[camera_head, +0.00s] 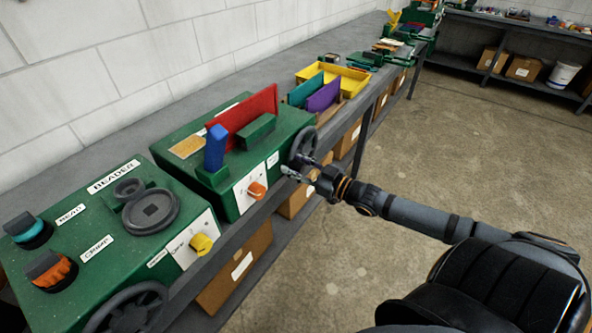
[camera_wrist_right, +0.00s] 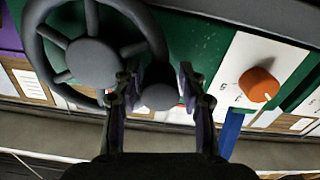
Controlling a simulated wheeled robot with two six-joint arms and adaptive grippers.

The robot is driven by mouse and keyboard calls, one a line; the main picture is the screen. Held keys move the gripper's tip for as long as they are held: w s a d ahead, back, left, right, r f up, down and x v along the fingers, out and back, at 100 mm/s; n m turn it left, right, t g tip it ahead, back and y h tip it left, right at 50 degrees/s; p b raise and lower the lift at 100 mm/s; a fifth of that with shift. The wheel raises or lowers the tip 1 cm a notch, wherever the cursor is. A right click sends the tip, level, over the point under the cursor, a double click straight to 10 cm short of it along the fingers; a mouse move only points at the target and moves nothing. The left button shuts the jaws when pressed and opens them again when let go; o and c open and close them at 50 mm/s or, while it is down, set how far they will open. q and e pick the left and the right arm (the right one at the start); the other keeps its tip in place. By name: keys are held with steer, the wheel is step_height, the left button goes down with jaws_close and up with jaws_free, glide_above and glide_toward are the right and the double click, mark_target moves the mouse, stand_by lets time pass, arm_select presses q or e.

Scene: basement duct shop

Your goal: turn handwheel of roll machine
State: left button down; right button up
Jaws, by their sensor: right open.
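A green machine (camera_head: 285,132) with a red plate, a blue block and an orange knob (camera_head: 257,190) stands on the bench; I cannot read a name on it. Its dark grey spoked handwheel (camera_head: 303,143) is on its right end. In the right wrist view the handwheel (camera_wrist_right: 92,12) fills the upper left, with a round grip knob (camera_wrist_right: 160,96) at its rim. My right gripper (camera_head: 297,165) is open at the handwheel. In the wrist view its fingers (camera_wrist_right: 158,82) stand either side of the knob; contact is not clear. My left gripper is not in view.
A green machine labelled BEADER (camera_head: 85,262) is at the left, with its own handwheel (camera_head: 128,310) and a yellow knob (camera_head: 201,244). A yellow tray (camera_head: 350,82) sits farther along the bench. Cardboard boxes (camera_head: 236,268) stand on the shelf below. The floor to the right is clear.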

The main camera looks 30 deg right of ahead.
steer(key=shift+c, duration=0.4)
jaws_close()
steer(key=shift+r, duration=0.2)
